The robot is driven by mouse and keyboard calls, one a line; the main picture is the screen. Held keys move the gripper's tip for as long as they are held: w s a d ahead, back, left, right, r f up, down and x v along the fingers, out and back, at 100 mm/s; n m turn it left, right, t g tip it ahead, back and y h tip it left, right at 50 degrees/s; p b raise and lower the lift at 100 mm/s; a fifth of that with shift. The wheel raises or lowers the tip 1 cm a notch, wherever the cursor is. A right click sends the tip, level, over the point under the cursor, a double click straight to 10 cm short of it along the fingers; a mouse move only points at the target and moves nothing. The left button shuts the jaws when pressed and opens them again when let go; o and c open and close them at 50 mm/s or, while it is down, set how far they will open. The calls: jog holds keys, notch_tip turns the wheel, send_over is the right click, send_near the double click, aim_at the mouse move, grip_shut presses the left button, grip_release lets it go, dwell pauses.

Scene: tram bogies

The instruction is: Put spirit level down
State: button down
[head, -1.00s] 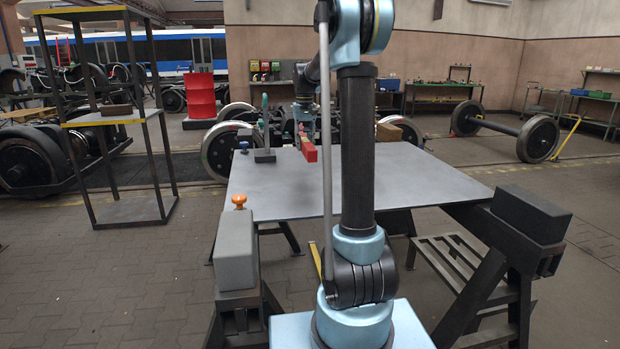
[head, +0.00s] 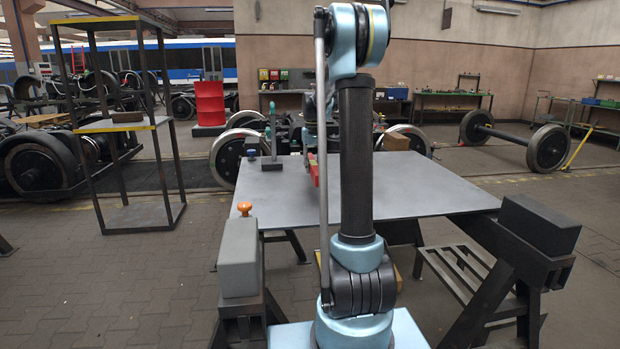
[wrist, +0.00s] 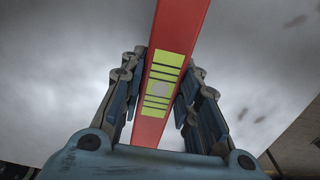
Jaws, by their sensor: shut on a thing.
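The spirit level (wrist: 178,38) is a red bar with a yellow-green striped label. In the wrist view it runs up between the two fingers of my gripper (wrist: 158,98), which is shut on it. In the head view a red part of the level (head: 314,172) shows above the grey table top (head: 420,190), just left of my arm. The arm hides much of the level and of the gripper. I cannot tell whether the level touches the table top.
A grey block with an upright green handle (head: 272,160) and a small blue item (head: 252,155) stand at the table's far left. An orange knob (head: 244,208) sits at the near left edge. The table's right half is clear. A metal rack (head: 120,125) stands left.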

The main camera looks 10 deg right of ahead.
jog(key=shift+f, duration=1.95)
jog(key=shift+f, duration=0.35)
jog(key=c, duration=1.2)
grip_release()
